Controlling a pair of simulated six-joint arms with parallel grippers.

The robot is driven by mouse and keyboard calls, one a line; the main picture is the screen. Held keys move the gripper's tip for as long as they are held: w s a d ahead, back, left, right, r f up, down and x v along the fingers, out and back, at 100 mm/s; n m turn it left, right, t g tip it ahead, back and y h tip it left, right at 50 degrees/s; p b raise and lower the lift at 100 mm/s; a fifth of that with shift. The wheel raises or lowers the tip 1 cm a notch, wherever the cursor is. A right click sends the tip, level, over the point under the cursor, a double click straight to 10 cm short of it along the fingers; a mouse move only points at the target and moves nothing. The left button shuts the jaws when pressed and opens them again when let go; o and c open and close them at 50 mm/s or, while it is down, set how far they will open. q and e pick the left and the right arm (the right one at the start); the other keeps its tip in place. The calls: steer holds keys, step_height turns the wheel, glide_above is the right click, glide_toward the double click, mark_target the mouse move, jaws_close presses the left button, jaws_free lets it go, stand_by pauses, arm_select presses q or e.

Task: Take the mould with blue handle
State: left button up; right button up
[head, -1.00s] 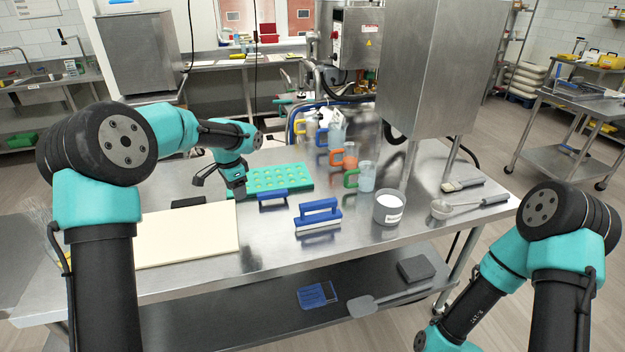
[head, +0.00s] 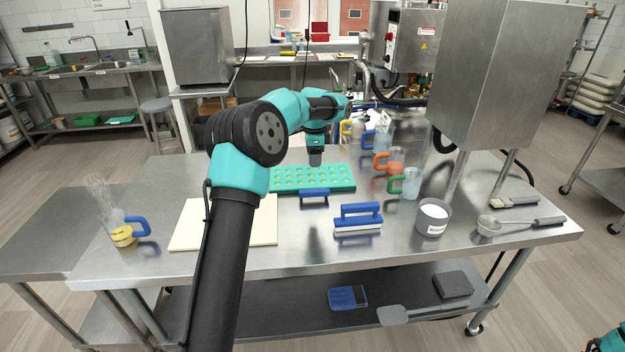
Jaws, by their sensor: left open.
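The teal mould (head: 287,183) lies flat on the steel table in the head view, with rows of yellowish cavities. A blue handle (head: 314,193) shows at its front edge, towards me. My left gripper (head: 315,160) points down over the middle of the mould's far side. It is open and holds nothing that I can see. Its fingers are small and dark here, and I cannot tell whether they touch the mould. My right gripper is out of view.
A cream board (head: 190,228) lies left of the mould. Several handled jugs, including a green-handled one (head: 410,184), stand behind. A blue-handled jug (head: 123,235) is at far left.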

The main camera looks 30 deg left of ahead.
mark_target(314, 190)
arm_select(q)
step_height(314, 190, down, 11)
steer(key=shift+r, duration=0.1)
stand_by(0.5)
steer(key=shift+w+f, duration=0.1)
steer(key=shift+f, duration=2.5)
steer(key=shift+c, duration=0.5)
jaws_close()
